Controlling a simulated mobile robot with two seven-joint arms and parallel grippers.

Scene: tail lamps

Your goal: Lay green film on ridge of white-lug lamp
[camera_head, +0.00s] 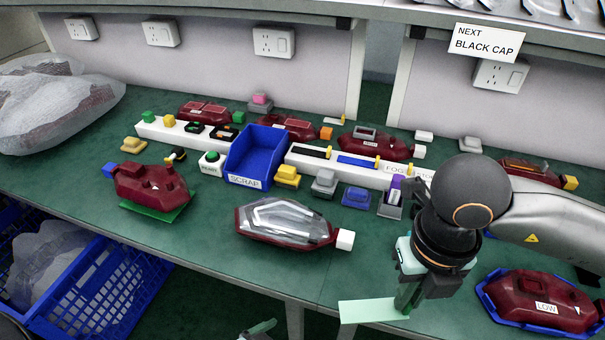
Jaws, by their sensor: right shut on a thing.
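The nearest lamp with a white lug (345,239) is a dark red lamp (248,222) lying at the table's front middle. Its top has a clear, shiny, faceted surface. Another dark red lamp (365,146) with a white lug lies in the back row. My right gripper (408,300) points down near the front edge, right of the nearest white-lug lamp and apart from it. It is shut on the pale green film (372,311), which sticks out flat to the left. A pale green tip, apparently my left gripper (260,328), shows at the bottom edge; its jaws are unclear.
A blue-lug lamp (150,186) sits on a green sheet at left. A lamp marked LOW (530,293) lies in a blue tray at right. The blue SCRAP bin (255,155), white rails and several small blocks stand behind. A blue crate (105,290) is at lower left.

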